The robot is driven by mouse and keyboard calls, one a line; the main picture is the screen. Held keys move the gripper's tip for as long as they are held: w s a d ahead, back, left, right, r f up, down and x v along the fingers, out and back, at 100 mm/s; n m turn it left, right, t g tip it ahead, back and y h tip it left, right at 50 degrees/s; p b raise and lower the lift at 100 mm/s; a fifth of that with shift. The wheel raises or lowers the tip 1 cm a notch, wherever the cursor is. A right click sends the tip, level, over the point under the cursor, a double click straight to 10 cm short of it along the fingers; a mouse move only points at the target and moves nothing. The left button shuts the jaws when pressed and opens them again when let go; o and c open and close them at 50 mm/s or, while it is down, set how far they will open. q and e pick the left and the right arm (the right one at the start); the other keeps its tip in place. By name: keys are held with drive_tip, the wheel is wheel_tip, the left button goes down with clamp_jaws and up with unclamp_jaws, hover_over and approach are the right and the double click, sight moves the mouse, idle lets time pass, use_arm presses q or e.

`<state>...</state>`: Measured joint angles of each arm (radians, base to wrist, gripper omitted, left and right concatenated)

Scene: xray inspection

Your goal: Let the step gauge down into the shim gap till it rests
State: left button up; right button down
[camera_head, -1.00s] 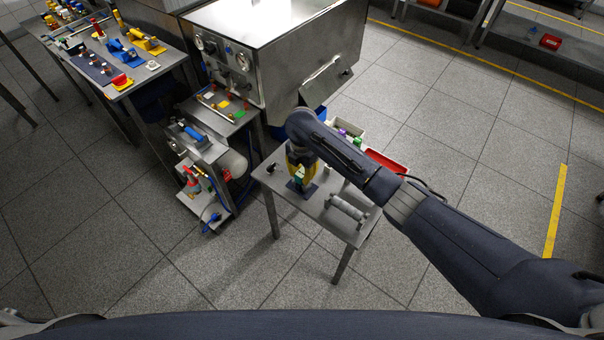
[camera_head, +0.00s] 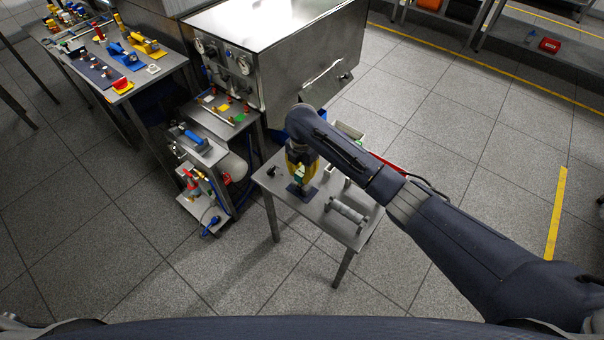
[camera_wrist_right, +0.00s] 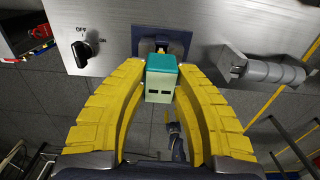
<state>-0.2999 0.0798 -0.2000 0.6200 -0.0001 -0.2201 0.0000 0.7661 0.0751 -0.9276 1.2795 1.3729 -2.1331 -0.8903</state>
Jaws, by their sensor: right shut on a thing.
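My right gripper (camera_wrist_right: 160,88) has its yellow fingers closed around a small teal and pale block (camera_wrist_right: 161,80), which I take to be the step gauge. In the head view the right gripper (camera_head: 300,176) hangs over the small steel table, above a dark blue plate (camera_head: 306,194). In the wrist view a dark blue piece with a metal part (camera_wrist_right: 160,38) lies just beyond the block; I take it to be the shim gap's holder. The block hides part of it, and I cannot tell whether they touch. My left gripper is not in view.
A grey stepped cylinder (camera_head: 346,210) lies on the steel table (camera_head: 322,212), right of the gripper. A black OFF knob (camera_wrist_right: 82,50) is at left in the wrist view. A large steel cabinet (camera_head: 268,40) stands behind. Bins (camera_head: 349,131) sit partly hidden behind my arm.

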drive_tip(key=shift+r, duration=0.95)
idle(1.3)
drive_tip(key=shift+f, duration=2.4)
idle(1.3)
drive_tip(key=shift+r, duration=0.15)
drive_tip(key=shift+r, duration=0.35)
drive_tip(key=shift+r, duration=2)
